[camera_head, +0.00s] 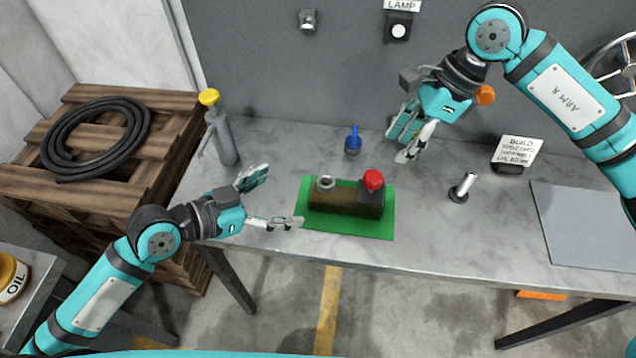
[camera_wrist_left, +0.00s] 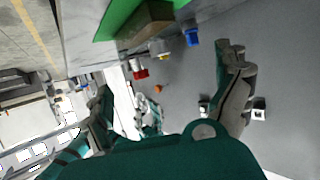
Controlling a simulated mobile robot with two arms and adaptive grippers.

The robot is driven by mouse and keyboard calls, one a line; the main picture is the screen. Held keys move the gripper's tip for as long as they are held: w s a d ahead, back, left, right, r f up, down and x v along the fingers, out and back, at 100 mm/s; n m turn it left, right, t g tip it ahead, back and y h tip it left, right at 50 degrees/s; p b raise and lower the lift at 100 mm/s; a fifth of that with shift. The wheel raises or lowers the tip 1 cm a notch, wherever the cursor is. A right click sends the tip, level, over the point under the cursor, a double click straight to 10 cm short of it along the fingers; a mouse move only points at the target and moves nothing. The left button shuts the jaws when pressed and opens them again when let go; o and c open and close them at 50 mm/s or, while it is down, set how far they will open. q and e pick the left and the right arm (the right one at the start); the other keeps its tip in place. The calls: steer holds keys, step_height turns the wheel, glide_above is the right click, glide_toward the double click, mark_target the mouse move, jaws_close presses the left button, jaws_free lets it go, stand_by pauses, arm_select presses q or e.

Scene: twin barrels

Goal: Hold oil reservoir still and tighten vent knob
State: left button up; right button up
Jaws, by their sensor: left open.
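The oil reservoir (camera_head: 340,205), a brown block, lies on a green mat (camera_head: 312,221) on the table. A red knob (camera_head: 374,179), apparently the vent knob, tops its dark right end; a metal ring-like fitting (camera_head: 326,182) tops its left end. My left gripper (camera_head: 272,201) is open and empty, just left of the reservoir, fingers pointing towards it. My right gripper (camera_head: 398,147) hangs empty above the table behind and right of the knob, its fingers apart. In the left wrist view the reservoir (camera_wrist_left: 150,22) is partly cut off at the top.
A blue bottle (camera_head: 353,140) stands behind the reservoir, and a grey, yellow-topped pump can (camera_head: 220,128) at back left. A metal post (camera_head: 463,188), a sign (camera_head: 515,153) and a grey plate (camera_head: 590,225) are at right. The table's front edge is close to the mat.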

mark_target(319, 188)
arm_select(q)
steer(key=x, duration=1.1)
steer(key=shift+f, duration=0.1)
steer(key=shift+a, duration=0.1)
steer(key=c, duration=1.8)
steer(key=o, duration=0.8)
steer(key=shift+f, duration=0.1)
steer(key=c, duration=0.7)
steer(key=shift+s, duration=0.1)
steer(key=shift+f, duration=0.1)
